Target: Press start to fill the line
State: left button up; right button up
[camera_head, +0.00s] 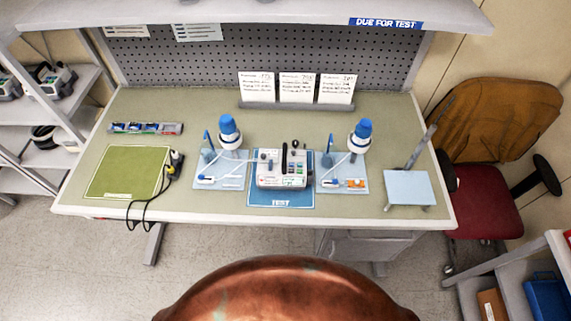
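The infusion pump (284,170) is a small white and grey box with a dark handle and coloured buttons on its front. It stands on a blue mat (280,198) labelled TEST at the middle of the bench. Blue-capped bottles (229,131) and (361,134) stand on either side behind it, and a thin pale line runs from the left bottle's side towards the pump. The start button is too small to make out for certain. Neither of my grippers shows in the head view.
The bench (130,98) carries a green mat (128,172) with black cables beside it, and a light blue stand (409,187) at the right. Card holders (297,105) stand at the back. A shelf overhangs the rear. A red chair (488,205) is at the right.

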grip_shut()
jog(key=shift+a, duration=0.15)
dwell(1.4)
